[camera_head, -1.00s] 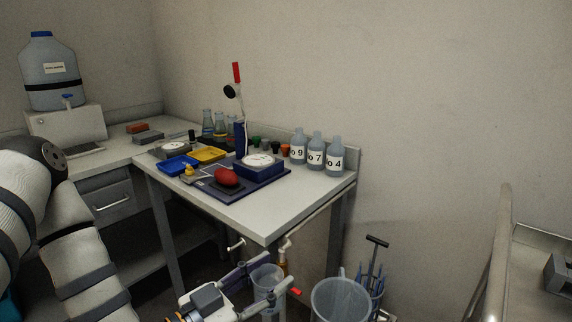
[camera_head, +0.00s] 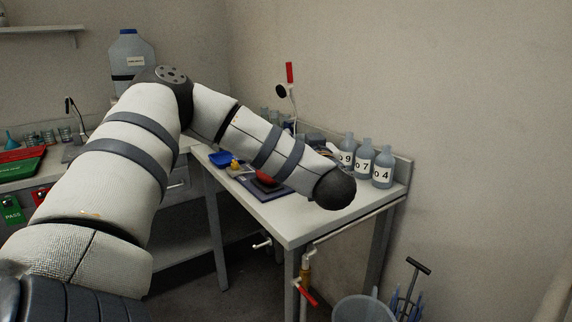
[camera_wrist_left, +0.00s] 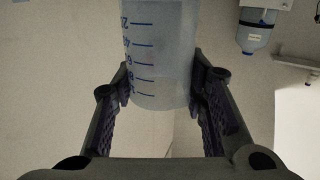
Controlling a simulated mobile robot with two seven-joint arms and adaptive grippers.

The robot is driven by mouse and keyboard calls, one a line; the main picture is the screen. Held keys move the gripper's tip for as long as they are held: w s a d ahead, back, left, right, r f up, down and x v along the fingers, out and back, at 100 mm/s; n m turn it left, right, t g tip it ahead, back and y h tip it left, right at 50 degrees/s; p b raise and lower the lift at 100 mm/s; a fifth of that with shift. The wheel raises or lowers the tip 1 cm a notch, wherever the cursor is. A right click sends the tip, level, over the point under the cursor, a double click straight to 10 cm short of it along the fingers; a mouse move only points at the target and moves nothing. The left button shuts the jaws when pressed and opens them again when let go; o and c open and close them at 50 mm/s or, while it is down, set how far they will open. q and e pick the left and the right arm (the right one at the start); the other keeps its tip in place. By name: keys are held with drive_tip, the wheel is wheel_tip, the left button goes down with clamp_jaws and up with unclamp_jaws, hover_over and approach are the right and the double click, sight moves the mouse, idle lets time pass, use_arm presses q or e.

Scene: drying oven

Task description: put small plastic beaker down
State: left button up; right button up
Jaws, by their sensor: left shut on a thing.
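The small plastic beaker (camera_wrist_left: 162,50) is translucent with blue graduation marks. It fills the upper middle of the left wrist view, and its upper part is cut off by the frame edge. My left gripper (camera_wrist_left: 160,82) is shut on it, one finger on each side. The wrist picture looks upside down, as the large bottle shows cap down there. In the head view my left arm reaches across the table, and its gripper and the beaker do not show. My right gripper is in neither current view.
The white table (camera_head: 296,228) has a bare front area. Numbered bottles (camera_head: 363,160), a blue tray (camera_head: 222,159) and a red object (camera_head: 267,178) stand on it. A red-handled tap (camera_head: 307,292) and a bin (camera_head: 362,308) are below. A large bottle (camera_head: 128,52) stands behind.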

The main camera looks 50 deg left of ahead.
use_arm(q)
drive_tip(key=shift+a+n+g, duration=0.25)
drive_tip(key=shift+n+g, duration=0.05)
drive_tip(key=shift+g, duration=0.1)
drive_tip(key=w+f+b, duration=0.1)
drive_tip(key=w+f, duration=0.2)
drive_tip(key=w, duration=0.1)
drive_tip(key=w+d+f+b, duration=0.1)
drive_tip(key=w+f, duration=0.2)
drive_tip(key=w, duration=0.1)
drive_tip(key=w+d+f+b, duration=0.1)
drive_tip(key=w+f, duration=0.2)
drive_tip(key=w, duration=0.2)
drive_tip(key=shift+f+b, duration=0.35)
drive_tip(key=shift+f, duration=0.05)
drive_tip(key=shift+w+f+b, duration=0.2)
drive_tip(key=shift+f+b, duration=0.1)
drive_tip(key=shift+f, duration=1.45)
drive_tip(key=o, duration=0.9)
use_arm(e)
drive_tip(key=s+f+g, duration=0.2)
drive_tip(key=s+f, duration=0.3)
drive_tip(key=shift+s+f, duration=0.15)
drive_tip(key=shift+s, duration=0.05)
use_arm(q)
drive_tip(key=shift+o, duration=0.2)
